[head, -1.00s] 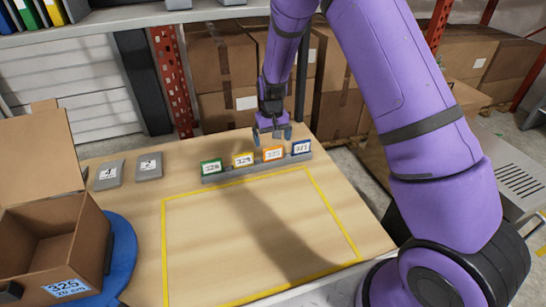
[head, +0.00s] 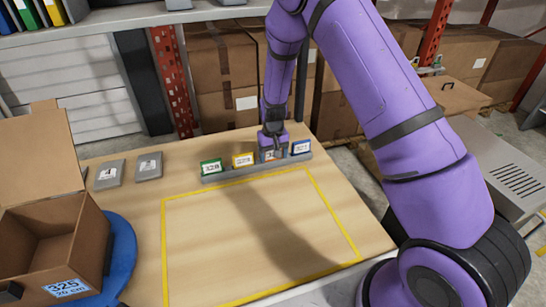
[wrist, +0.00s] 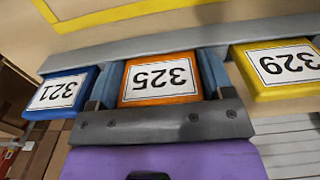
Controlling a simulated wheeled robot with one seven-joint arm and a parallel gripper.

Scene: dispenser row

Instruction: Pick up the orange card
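The orange card (wrist: 160,83), labelled 325, stands in the grey holder (wrist: 225,47) between the blue card (wrist: 60,93) and the yellow card (wrist: 280,70). My gripper (wrist: 160,80) is down at the orange card, with one finger beside each of its side edges. I see no clear gap between fingers and card, but cannot tell whether they press on it. In the head view, my gripper (head: 272,148) covers most of the orange card. The holder (head: 225,177) stands at the far edge of the table.
The green card (head: 211,167) stands at the holder's left end. A yellow outline (head: 165,235) marks a clear area of the table. An open cardboard box (head: 35,250) stands at the left on a blue disc (head: 123,255). Two grey plates (head: 148,167) lie behind.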

